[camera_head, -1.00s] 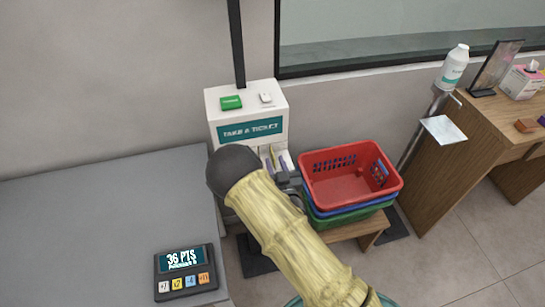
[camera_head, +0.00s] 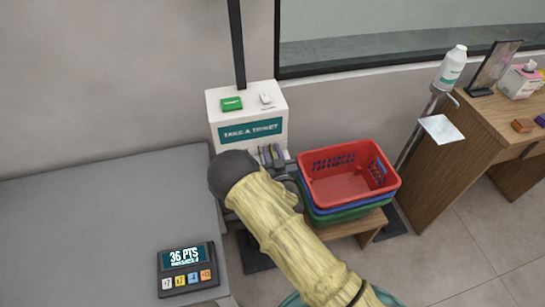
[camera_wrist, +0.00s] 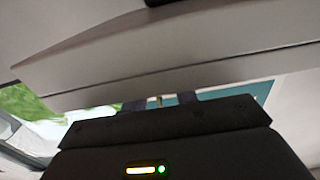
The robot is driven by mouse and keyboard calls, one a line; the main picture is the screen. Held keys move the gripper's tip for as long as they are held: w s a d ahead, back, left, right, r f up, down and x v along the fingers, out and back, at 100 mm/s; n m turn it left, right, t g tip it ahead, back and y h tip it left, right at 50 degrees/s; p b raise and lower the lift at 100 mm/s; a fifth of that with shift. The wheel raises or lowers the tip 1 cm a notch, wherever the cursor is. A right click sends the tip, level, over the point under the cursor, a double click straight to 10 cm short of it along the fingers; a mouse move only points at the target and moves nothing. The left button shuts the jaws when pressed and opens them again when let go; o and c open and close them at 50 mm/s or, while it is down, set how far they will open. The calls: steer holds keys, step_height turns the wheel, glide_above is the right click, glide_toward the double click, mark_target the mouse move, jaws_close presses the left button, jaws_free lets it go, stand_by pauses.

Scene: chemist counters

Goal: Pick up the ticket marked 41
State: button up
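The white ticket machine (camera_head: 247,104) stands against the wall, with a teal "TAKE A TICKET" panel (camera_head: 252,130) on its front. My gripper (camera_head: 272,155) is at the machine's front, just below that panel. In the wrist view my gripper (camera_wrist: 172,100) shows two dark fingertips apart, with a gap between them. A thin yellowish sliver (camera_wrist: 158,101) shows in that gap; I cannot tell whether it is a ticket or whether it is touched. No ticket number is readable, and my arm and gripper hide most of the slot area.
A red basket (camera_head: 350,184) on a stack of baskets stands close to the right of my gripper. A grey counter (camera_head: 90,210) with a points display (camera_head: 187,270) is at left.

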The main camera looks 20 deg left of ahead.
jaws_close()
steer(key=shift+r, duration=0.1)
step_height(320, 180, up, 28)
steer(key=b, duration=0.4)
steer(key=shift+b, duration=0.35)
stand_by(0.6)
